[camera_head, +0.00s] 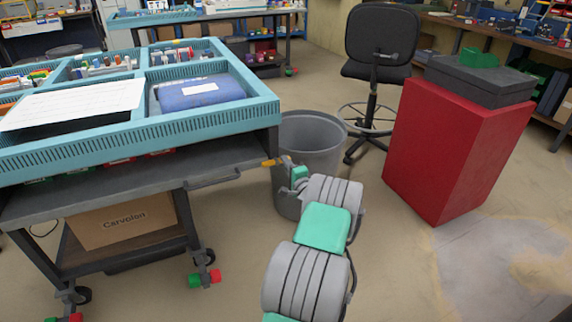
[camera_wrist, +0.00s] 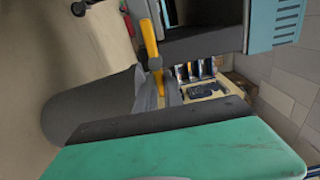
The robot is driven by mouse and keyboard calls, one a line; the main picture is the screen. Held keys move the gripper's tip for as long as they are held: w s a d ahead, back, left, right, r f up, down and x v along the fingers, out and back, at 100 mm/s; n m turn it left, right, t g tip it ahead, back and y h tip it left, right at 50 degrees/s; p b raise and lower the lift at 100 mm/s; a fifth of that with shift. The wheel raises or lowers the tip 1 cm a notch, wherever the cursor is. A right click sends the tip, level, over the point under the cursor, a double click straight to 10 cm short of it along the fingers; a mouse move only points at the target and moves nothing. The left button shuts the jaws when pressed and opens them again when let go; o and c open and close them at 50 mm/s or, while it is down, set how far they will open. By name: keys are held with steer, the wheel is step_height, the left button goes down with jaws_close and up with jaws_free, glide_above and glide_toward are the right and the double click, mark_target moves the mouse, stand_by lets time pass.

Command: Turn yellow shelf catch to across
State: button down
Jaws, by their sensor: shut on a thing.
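The yellow shelf catch (camera_head: 268,163) shows as a small yellow piece at the right front end of the dark cart shelf (camera_head: 130,182). In the wrist view the catch (camera_wrist: 150,42) is a narrow yellow bar beside the dark cart, its lower end at my fingers. My gripper (camera_head: 281,162) is at the catch, reaching in from the right. It is shut on the catch, and the wrist view shows the fingers (camera_wrist: 160,84) around its near end. My fingers hide part of that end, and I cannot tell exactly how the catch is turned.
A blue tray (camera_head: 140,136) with bins tops the cart. A grey waste bin (camera_head: 313,135) stands close behind my gripper. A cardboard box (camera_head: 120,222) sits on the lower shelf. A red cabinet (camera_head: 450,150) and a black chair (camera_head: 382,45) stand right; floor between is free.

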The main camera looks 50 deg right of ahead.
steer(key=c, duration=1.5)
jaws_free()
steer(key=shift+o, duration=0.2)
steer(key=v, duration=0.7)
steer(key=shift+s+a+p, duration=0.15)
steer(key=shift+s+p, duration=0.25)
steer(key=shift+p, duration=0.05)
